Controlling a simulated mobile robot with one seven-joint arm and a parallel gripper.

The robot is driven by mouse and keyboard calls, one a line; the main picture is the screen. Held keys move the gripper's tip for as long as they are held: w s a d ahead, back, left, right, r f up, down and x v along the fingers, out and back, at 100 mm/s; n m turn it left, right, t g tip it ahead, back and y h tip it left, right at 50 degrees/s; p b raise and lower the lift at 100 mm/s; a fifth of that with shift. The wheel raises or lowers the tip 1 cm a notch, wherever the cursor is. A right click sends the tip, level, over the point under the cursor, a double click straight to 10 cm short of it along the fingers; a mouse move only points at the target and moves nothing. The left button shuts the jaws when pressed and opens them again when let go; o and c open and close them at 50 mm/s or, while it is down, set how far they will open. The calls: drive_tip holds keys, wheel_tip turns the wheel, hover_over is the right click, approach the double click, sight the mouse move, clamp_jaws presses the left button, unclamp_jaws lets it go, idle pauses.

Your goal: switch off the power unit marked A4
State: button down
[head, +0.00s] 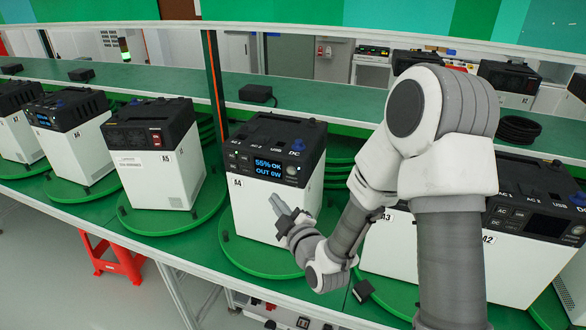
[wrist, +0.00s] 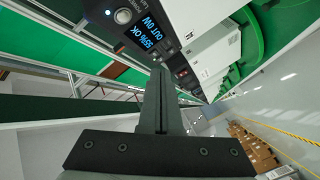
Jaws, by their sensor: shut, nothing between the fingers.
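The power unit marked A4 (head: 262,212) stands upright on a green round turntable (head: 244,254). It has a white body, a black top and a lit display (head: 269,169) reading 55% OK, OUT 0W. A round silver button (head: 291,171) sits right of the display. In the wrist view the display (wrist: 145,38) is turned on its side, with the round button (wrist: 123,16) and a small lit blue-white spot near it. My gripper (head: 275,202) is shut and empty, in front of A4's white front, below the display. I cannot tell whether it touches. It also shows in the wrist view (wrist: 160,75).
Unit A5 (head: 158,170), with a red switch, stands to the left, and more units stand beyond it. Unit A3 (head: 388,245) is partly behind my arm; unit A2 (head: 500,265) is further right. An orange-black post (head: 215,85) rises behind A4. A red stool (head: 115,255) is below the table.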

drive_tip(key=p, duration=0.1)
approach(291, 171)
drive_tip(key=w+a, duration=0.4)
drive_tip(key=shift+w+a+f, duration=0.25)
drive_tip(key=shift+a+f, duration=0.1)
drive_tip(key=shift+f, duration=0.1)
drive_tip(key=shift+w+d, duration=0.1)
drive_tip(key=shift+w, duration=0.05)
idle(1.8)
drive_tip(key=shift+w+b, duration=0.25)
drive_tip(key=shift+b, duration=0.2)
